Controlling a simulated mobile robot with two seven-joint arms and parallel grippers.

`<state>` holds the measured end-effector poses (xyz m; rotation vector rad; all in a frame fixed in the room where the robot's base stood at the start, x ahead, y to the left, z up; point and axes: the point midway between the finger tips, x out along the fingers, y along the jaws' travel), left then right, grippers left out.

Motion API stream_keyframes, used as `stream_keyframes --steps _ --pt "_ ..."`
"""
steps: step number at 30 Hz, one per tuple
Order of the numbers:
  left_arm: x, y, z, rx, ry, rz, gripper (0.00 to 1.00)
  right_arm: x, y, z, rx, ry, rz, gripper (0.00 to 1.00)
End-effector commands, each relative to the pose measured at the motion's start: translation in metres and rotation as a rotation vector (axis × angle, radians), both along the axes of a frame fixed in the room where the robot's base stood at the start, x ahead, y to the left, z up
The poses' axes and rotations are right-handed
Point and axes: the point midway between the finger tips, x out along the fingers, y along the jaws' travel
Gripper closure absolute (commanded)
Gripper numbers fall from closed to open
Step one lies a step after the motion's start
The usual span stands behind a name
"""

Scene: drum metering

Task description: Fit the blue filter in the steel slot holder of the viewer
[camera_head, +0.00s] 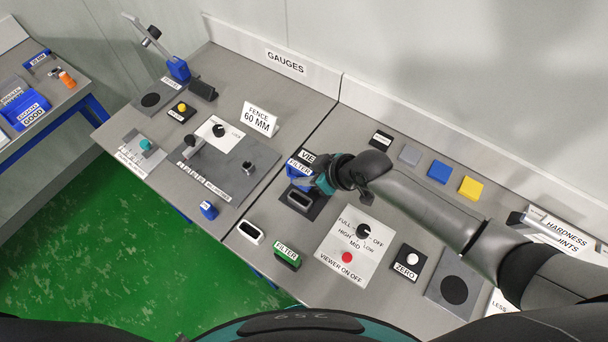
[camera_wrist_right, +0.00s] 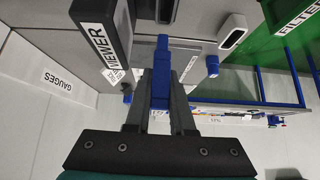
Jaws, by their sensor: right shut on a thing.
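The blue filter (camera_head: 294,175), with a white FILTER label, is held in my right gripper (camera_head: 316,185). In the right wrist view the blue filter (camera_wrist_right: 162,72) shows edge-on between the two fingers. The viewer (camera_head: 307,156) is a dark block with a white label, partly hidden behind the filter and gripper. In the wrist view the viewer (camera_wrist_right: 122,25) is left of the filter. The steel slot holder (camera_head: 299,200) on the dark base looks empty, just in front of the filter. I cannot tell the filter's height over it. My left gripper is not in view.
A white-rimmed empty slot (camera_head: 250,232) and a green filter (camera_head: 287,257) stand near the front edge. The control panel (camera_head: 350,247) with a knob and red button is to the right. Grey, blue and yellow blocks lie farther back.

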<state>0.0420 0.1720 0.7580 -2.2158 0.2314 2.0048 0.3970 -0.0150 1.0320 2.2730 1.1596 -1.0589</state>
Motion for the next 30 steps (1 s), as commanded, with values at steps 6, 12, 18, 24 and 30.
stream_keyframes --steps 6,12,18,24,30 --pt "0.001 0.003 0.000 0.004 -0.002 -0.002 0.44 -0.001 0.001 0.001 0.002 0.001 0.001 1.00" --pt "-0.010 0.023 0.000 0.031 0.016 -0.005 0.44 0.000 0.001 0.000 0.001 0.000 0.001 1.00" --pt "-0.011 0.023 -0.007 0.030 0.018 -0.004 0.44 0.000 0.001 -0.007 0.001 0.000 0.001 1.00" --pt "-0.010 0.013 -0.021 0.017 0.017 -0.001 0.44 0.000 0.001 -0.024 0.001 0.000 0.001 1.00" --pt "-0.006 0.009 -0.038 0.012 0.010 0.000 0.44 0.000 0.001 -0.044 0.000 0.001 0.001 1.00"
